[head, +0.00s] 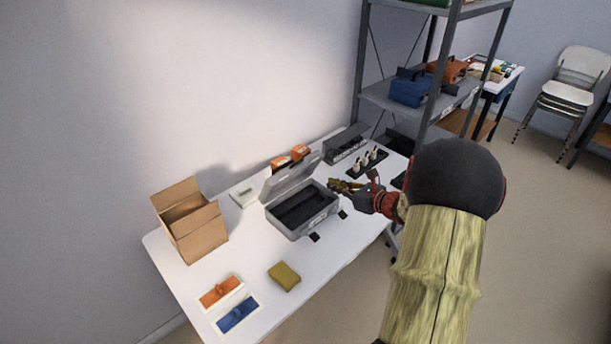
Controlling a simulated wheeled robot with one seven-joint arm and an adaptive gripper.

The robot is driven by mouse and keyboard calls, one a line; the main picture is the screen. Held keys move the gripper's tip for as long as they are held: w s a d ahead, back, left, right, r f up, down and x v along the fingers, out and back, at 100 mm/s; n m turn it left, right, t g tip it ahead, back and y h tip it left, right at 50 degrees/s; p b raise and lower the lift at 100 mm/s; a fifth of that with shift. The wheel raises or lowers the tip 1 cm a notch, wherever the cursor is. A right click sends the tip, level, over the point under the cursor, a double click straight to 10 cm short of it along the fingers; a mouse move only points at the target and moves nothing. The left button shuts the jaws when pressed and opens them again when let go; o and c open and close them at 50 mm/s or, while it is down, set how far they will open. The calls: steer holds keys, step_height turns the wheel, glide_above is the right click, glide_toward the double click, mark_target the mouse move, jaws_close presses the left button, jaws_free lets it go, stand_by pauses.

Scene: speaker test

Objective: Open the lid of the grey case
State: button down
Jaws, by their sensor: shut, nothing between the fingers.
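The grey case (301,217) stands on the white table. Its lid (289,178) is raised and leans back toward the wall, and the dark inside of the case shows empty. Dark latches hang at the case's front edge. My gripper (334,185) is shut and empty, at the right side of the case, close to its right rear corner. I cannot tell whether its fingertips touch the case or the lid. My arm reaches in from the lower right.
On the table (262,249) are an open cardboard box (199,238), a yellow sponge (284,276), orange (220,291) and blue (238,314) pieces, and a dark rack (368,162). A metal shelf (375,95) stands behind.

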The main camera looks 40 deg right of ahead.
steer(key=b, duration=0.4)
glide_toward(296, 166)
steer(key=w+f, duration=0.3)
steer(key=w, duration=0.1)
steer(key=shift+w+a+r, duration=0.1)
steer(key=shift+w+r, duration=0.05)
steer(key=shift+w, duration=0.15)
steer(key=shift+r, duration=0.1)
steer(key=shift+w+r, duration=0.1)
steer(key=shift+w+r+n+p, duration=0.2)
steer(key=shift+r+n+p, duration=0.1)
steer(key=shift+p, duration=0.35)
steer(key=shift+w, duration=0.15)
